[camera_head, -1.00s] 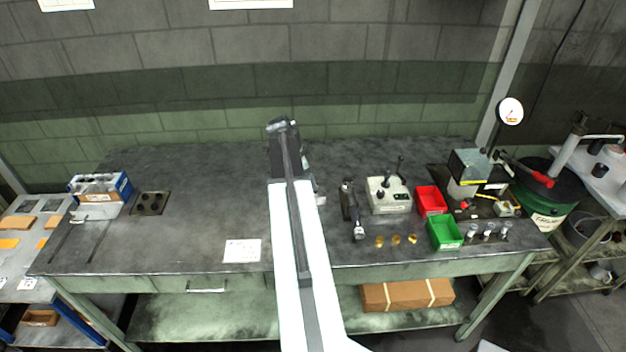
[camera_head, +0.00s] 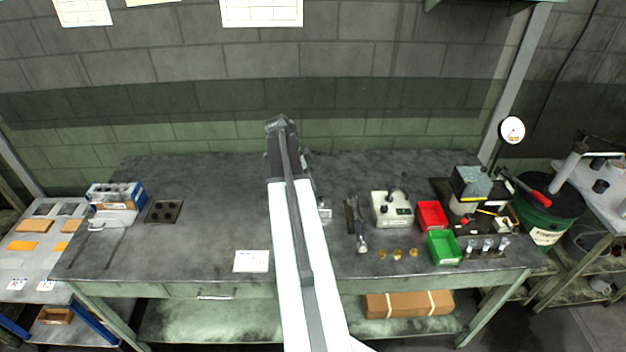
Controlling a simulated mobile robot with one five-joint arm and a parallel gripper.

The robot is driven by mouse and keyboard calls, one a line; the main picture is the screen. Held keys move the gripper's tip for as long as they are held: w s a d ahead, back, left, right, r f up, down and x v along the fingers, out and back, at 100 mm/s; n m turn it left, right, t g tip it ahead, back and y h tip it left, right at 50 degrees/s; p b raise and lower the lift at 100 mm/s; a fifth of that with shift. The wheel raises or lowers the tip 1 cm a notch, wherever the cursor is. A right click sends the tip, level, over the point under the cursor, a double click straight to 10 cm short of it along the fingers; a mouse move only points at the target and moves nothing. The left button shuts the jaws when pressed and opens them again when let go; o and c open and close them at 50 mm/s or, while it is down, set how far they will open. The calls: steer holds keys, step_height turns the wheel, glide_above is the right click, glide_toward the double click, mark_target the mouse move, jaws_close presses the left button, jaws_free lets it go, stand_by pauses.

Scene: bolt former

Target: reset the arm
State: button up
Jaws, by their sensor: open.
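My arm stretches up the middle of the head view, white along its length with a dark end. My gripper (camera_head: 278,124) is at that dark far end, above the back part of the workbench (camera_head: 215,215). It is open, and I see nothing held in it. Its fingers are hard to make out from behind. The arm hides a strip of the bench beneath it.
Left are a blue-white box (camera_head: 115,198), a dark plate (camera_head: 164,211) and a paper (camera_head: 251,261). The left-middle bench is mostly clear.

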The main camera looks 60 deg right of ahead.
steer(key=shift+w+f, duration=0.1)
stand_by(0.3)
steer(key=w+a+f+n+t+b, duration=0.1)
steer(key=w+a+n, duration=0.2)
steer(key=w+a, duration=0.7)
steer(key=w+a+f+n+t, duration=0.15)
steer(key=w+a, duration=0.45)
steer(key=a, duration=0.8)
steer(key=s+a+n+y, duration=0.1)
steer(key=s+a+n, duration=0.1)
steer(key=a+n, duration=0.9)
steer(key=s+a+f+n+y+b, duration=0.1)
steer(key=a+n+y, duration=0.1)
steer(key=a+n, duration=0.9)
steer(key=a, duration=0.9)
steer(key=shift+s+a, duration=0.2)
steer(key=shift+s, duration=0.2)
steer(key=shift+t, duration=0.25)
